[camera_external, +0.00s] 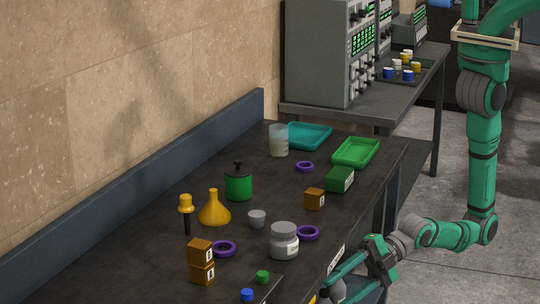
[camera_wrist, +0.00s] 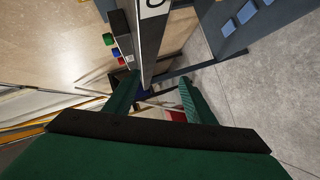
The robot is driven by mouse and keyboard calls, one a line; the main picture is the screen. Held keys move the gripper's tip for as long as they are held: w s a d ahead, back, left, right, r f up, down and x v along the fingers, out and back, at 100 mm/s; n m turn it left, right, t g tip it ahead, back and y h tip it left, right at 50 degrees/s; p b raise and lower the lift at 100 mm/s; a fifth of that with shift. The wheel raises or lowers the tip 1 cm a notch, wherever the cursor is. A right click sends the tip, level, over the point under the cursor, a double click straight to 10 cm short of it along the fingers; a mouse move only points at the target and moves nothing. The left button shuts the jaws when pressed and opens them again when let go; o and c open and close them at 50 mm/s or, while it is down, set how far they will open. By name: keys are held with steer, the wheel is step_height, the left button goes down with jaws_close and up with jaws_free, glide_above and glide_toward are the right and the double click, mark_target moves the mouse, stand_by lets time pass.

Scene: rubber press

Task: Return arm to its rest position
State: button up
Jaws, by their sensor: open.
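My arm is green and hangs down at the right in the external view, its forearm reaching left toward the table's front edge. My gripper (camera_external: 350,288) is at the bottom, beside the front edge of the dark table (camera_external: 130,270). In the wrist view, my gripper (camera_wrist: 158,88) shows two green fingers spread apart with nothing held between them. The wrist view looks along the table's edge, with floor to the right.
On the table stand a grey jar (camera_external: 284,241), a yellow funnel (camera_external: 214,208), a green canister (camera_external: 238,186), orange boxes (camera_external: 201,262), purple rings and two trays. A green tray (camera_external: 356,151) lies farther back. Bare floor (camera_external: 440,268) lies right of the table.

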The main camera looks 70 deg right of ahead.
steer(key=d+f+m+h, duration=0.2)
steer(key=d+f+m, duration=0.3)
steer(key=d+f, duration=0.55)
steer(key=w+d+m+t+h, duration=0.25)
steer(key=d+m, duration=0.35)
steer(key=d, duration=0.7)
steer(key=s+d+r+m+t+h, duration=0.2)
steer(key=d+m, duration=0.3)
steer(key=d, duration=0.3)
steer(key=s+d+r+m+t+h, duration=0.1)
steer(key=s+d+r+m+h, duration=0.2)
steer(key=d+r+m, duration=0.2)
steer(key=s+d+r+m+t+h, duration=0.2)
steer(key=s+d+r+m+h, duration=0.1)
steer(key=d, duration=0.8)
steer(key=shift+s+d+r+m+t+h, duration=0.25)
steer(key=shift+d+m+t+h, duration=0.15)
steer(key=shift+m, duration=0.5)
